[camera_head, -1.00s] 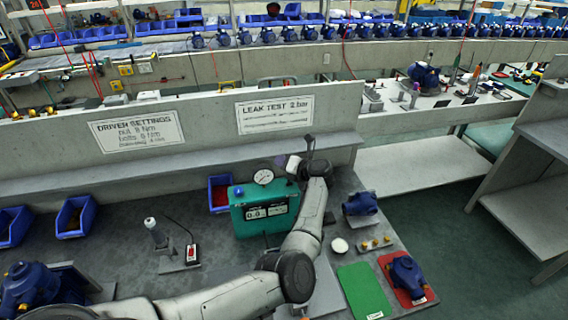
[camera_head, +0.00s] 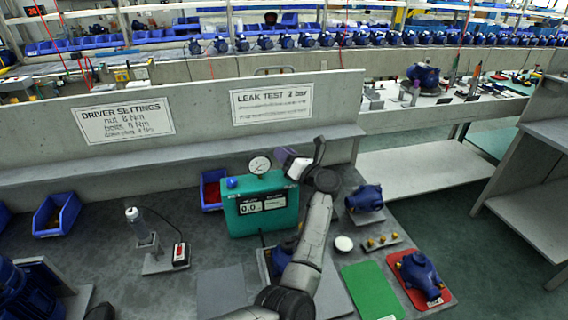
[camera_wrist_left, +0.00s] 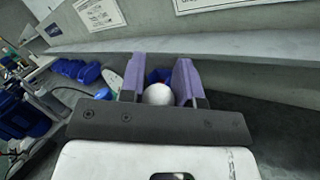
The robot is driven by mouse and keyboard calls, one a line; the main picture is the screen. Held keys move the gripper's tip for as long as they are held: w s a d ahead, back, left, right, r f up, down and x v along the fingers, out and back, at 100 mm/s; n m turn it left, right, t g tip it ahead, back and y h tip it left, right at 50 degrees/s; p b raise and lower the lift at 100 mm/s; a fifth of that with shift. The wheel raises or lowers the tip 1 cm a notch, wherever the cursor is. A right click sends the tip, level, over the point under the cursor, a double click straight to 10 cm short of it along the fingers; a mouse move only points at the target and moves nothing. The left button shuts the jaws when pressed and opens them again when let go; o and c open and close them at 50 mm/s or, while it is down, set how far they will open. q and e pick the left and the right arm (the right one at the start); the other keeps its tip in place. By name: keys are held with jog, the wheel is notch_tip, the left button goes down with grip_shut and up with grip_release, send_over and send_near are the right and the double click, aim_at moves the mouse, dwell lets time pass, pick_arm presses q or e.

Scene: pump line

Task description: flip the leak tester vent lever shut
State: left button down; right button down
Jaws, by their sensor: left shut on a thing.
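In the left wrist view, the fingers stand either side of a white rounded knob (camera_wrist_left: 158,94), apparently the end of the vent lever. The lever's stem is hidden there, and the gripper covers it in the head view. My right gripper is not in view.
A blue bin of red parts (camera_head: 211,190) stands left of the tester. Blue pump bodies (camera_head: 366,199) stand to the right, one on a red mat (camera_head: 443,301). A green mat (camera_head: 371,290) lies in front. The low wall (camera_head: 200,135) with its shelf runs behind.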

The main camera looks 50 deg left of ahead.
pick_arm(q)
jog(key=shift+s+d+r+n+y+b, duration=0.15)
jog(key=shift+d+n+y+b, duration=0.2)
jog(key=shift+b, duration=0.25)
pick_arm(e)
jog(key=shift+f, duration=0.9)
pick_arm(q)
jog(key=shift+a, duration=0.1)
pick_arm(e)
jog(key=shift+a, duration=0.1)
pick_arm(q)
jog(key=c, duration=0.9)
grip_release()
jog(key=shift+p+v, duration=0.65)
jog(key=shift+v, duration=6.25)
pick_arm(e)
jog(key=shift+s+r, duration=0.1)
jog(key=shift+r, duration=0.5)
